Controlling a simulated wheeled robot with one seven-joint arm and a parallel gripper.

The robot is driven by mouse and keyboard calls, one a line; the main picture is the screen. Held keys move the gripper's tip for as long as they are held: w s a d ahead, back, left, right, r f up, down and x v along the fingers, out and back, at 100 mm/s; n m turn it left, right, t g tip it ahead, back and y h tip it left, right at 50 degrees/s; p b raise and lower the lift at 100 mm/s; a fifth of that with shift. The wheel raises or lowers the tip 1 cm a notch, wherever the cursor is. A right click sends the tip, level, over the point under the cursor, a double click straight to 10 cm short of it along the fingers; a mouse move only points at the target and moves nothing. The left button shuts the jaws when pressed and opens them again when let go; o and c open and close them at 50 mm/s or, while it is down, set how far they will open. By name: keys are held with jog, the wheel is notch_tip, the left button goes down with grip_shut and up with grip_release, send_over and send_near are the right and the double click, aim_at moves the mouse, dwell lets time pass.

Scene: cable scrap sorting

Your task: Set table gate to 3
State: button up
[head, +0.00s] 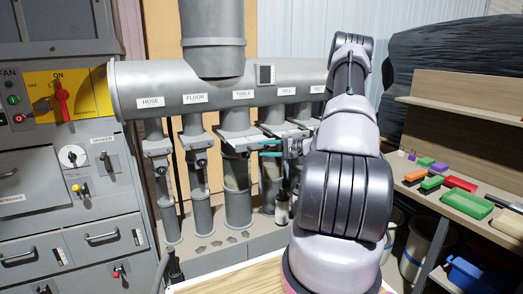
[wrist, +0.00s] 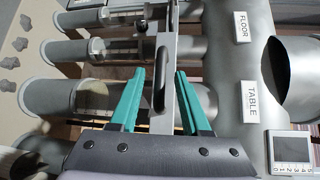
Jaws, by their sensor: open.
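The duct branch labelled TABLE (head: 243,94) hangs from the large grey horizontal duct in the head view, and its label shows in the wrist view (wrist: 252,101). The table gate (head: 236,143) is a flat grey slide plate across that branch. In the wrist view a dark bar handle (wrist: 162,82) stands on a pale plate. My gripper (wrist: 160,73) has teal fingers, open, one on each side of this handle; I cannot tell whether they touch it. In the head view my gripper (head: 264,148) reaches left to the table gate. I cannot read the gate's setting.
Neighbouring branches carry HOSE (head: 150,102), FLOOR (head: 195,99) and MILL (head: 287,91) labels and similar gates, close on both sides. A small square gauge (wrist: 290,154) sits on the duct. A grey control cabinet (head: 60,160) stands left; shelves with coloured trays (head: 465,204) stand right.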

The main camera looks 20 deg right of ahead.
jog(key=shift+x, duration=0.95)
grip_shut()
dwell(0.8)
